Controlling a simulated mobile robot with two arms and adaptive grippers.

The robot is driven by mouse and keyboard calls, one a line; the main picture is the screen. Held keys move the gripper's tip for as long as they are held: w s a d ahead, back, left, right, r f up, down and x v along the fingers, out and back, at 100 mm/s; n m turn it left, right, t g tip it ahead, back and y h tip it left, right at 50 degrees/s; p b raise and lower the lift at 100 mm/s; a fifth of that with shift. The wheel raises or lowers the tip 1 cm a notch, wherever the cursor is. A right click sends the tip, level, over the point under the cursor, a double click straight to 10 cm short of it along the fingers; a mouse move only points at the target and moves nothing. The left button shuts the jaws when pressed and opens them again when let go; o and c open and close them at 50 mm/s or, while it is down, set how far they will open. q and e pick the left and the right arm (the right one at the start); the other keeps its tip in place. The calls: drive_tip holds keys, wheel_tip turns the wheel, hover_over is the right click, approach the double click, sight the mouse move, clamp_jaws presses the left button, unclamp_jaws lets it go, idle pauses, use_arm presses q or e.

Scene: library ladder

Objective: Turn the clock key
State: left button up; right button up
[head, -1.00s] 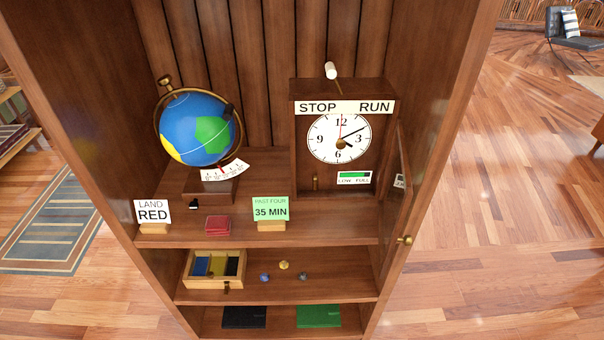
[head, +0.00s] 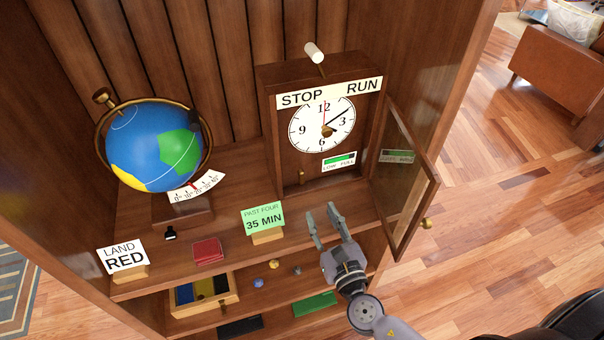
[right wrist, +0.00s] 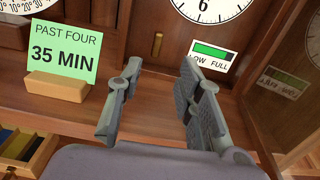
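The clock (head: 319,75) stands on the cabinet's upper shelf, its glass door (head: 406,180) swung open to the right. Its white face (head: 308,130) has a brass knob-like piece (head: 328,131) at the centre. A small upright brass piece (head: 301,176) sits low in the case, left of the LOW/FULL gauge (head: 339,161); it also shows in the right wrist view (right wrist: 157,45). I cannot tell which piece is the key. My left gripper is out of view.
The green 35 MIN card (head: 263,217) stands left of my right gripper. The globe (head: 155,147), LAND RED card (head: 124,257) and red book (head: 208,251) are farther left. A white-tipped lever (head: 314,51) tops the clock. The door's brass knob (head: 427,223) juts out at the right.

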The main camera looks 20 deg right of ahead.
sight(302, 177)
drive_tip(key=w, duration=0.4)
drive_tip(key=w+p, duration=0.1)
drive_tip(key=w, duration=0.7)
drive_tip(key=shift+w+a+p, duration=0.15)
drive_tip(key=shift+a+p, duration=0.15)
drive_tip(key=shift+p, duration=0.1)
drive_tip(key=shift+w+f, duration=0.1)
drive_tip(key=shift+w, duration=0.55)
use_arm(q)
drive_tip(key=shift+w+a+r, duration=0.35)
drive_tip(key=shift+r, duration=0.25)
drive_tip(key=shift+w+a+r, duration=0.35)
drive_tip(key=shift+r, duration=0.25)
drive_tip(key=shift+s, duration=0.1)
use_arm(e)
drive_tip(key=shift+c, duration=0.3)
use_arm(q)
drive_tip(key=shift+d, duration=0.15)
use_arm(e)
clamp_jaws()
